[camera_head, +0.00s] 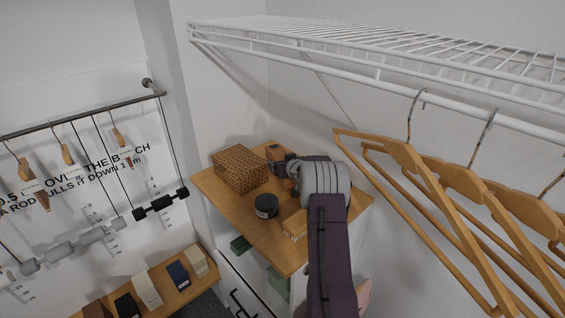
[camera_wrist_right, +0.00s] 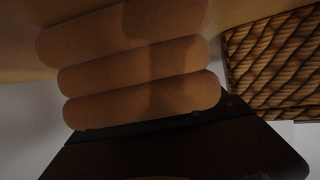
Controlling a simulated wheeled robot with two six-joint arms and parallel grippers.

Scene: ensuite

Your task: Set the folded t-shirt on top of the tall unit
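The tall unit (camera_head: 223,196) has a wooden top at the centre of the head view. At its back right a pale grey, rounded, ribbed bundle, seemingly the folded t-shirt (camera_head: 332,178), is at the end of my right arm. In the wrist view the folded t-shirt (camera_wrist_right: 135,80) fills the upper left as three stacked rounded folds, tinted tan. My right gripper (camera_head: 318,190) seems shut on it; the dark gripper body touches the folds. The fingertips are hidden. I cannot tell whether the shirt touches the top. My left gripper is not in view.
A white wire shelf (camera_head: 400,50) is above, with wooden hangers (camera_head: 465,180) at right. A bare strip lies at the unit's front left.

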